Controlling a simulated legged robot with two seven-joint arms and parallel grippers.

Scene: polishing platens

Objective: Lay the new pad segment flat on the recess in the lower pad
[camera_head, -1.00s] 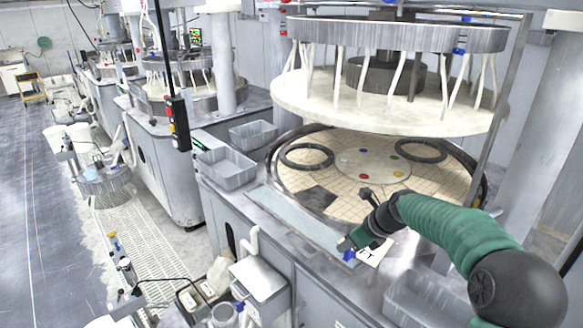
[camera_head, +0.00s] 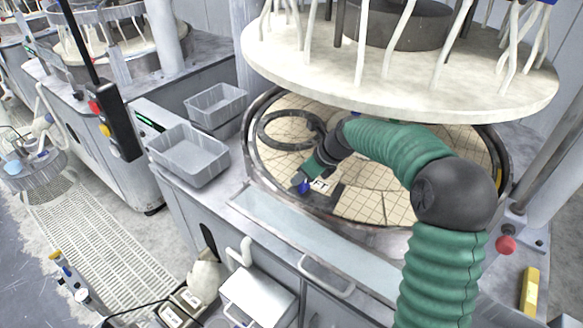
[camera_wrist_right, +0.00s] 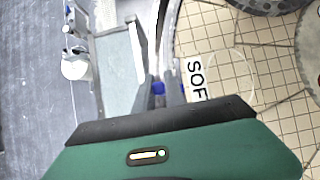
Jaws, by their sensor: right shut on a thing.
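My right gripper (camera_head: 303,187) is shut on the blue tab of the new pad segment, over the front left edge of the lower pad (camera_head: 362,206). The tab also shows between the fingers in the right wrist view (camera_wrist_right: 158,88). The segment's white lettered label (camera_head: 320,184) lies just beyond the fingertips; the right wrist view shows part of its lettering (camera_wrist_right: 194,78). A dark patch of the recess (camera_head: 333,192) shows beside the label, partly covered. The segment's outline blends into the gridded cream pad, and I cannot tell whether it touches the pad. My left gripper is out of view.
The pale upper platen (camera_head: 390,80) hangs low over the pad. A dark ring (camera_head: 265,131) lies on the pad at the left. Two grey bins (camera_head: 188,160) stand left of the pad. A red button (camera_head: 505,244) is at the right.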

